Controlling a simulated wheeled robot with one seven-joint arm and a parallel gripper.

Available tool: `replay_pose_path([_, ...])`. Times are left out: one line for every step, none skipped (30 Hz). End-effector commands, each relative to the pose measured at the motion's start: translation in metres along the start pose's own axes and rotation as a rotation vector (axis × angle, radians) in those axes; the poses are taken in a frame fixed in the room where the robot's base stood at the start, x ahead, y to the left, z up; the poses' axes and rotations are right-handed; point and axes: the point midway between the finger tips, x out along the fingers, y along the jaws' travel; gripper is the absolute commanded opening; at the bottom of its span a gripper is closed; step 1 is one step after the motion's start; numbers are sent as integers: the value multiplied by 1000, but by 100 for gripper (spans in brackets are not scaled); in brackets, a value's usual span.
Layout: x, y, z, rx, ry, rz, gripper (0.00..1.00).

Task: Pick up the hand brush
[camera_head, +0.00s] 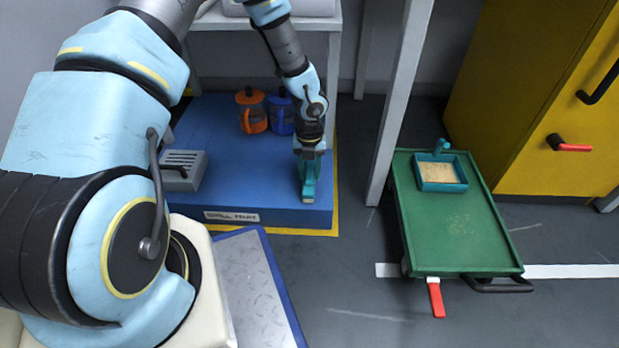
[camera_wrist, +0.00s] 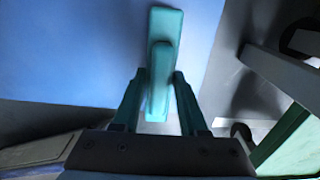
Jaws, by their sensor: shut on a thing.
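The hand brush (camera_head: 308,188) is teal, with a pale strip at its lower end. It is at the front right edge of the blue platform, below my gripper (camera_head: 310,158). In the wrist view the hand brush (camera_wrist: 165,24) stands between the two teal fingers of my gripper (camera_wrist: 160,82). My gripper is shut on it. The fingers hide part of its sides. I cannot tell whether its lower end touches the platform.
The blue platform (camera_head: 265,205) holds an orange canister (camera_head: 252,112), a blue one (camera_head: 281,115) and a grey slotted box (camera_head: 184,168). A white table leg (camera_head: 398,105) stands to the right. Beyond it, a green cart (camera_head: 455,235) carries a teal tray (camera_head: 425,187) of tan material.

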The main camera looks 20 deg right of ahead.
Motion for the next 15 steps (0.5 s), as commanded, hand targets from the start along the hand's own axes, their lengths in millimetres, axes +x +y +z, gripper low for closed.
replay_pose_path([0,0,0,0,0,0,28])
replay_pose_path([0,0,0,0,0,0,25])
replay_pose_path([0,0,0,0,0,0,20])
replay_pose_path([0,0,0,0,0,0,17])
replay_pose_path([0,0,0,0,0,0,13])
replay_pose_path([0,0,0,0,0,0,9])
replay_pose_path([0,0,0,0,0,0,6])
replay_pose_path([0,0,0,0,0,0,2])
replay_pose_path([0,0,0,0,0,0,0])
replay_pose_path([0,0,0,0,0,0,0])
replay_pose_path([0,0,0,0,0,0,0])
replay_pose_path([0,0,0,0,0,0,0])
replay_pose_path([0,0,0,0,0,0,0])
replay_pose_path([0,0,0,0,0,0,0])
replay_pose_path([0,0,0,0,0,0,0])
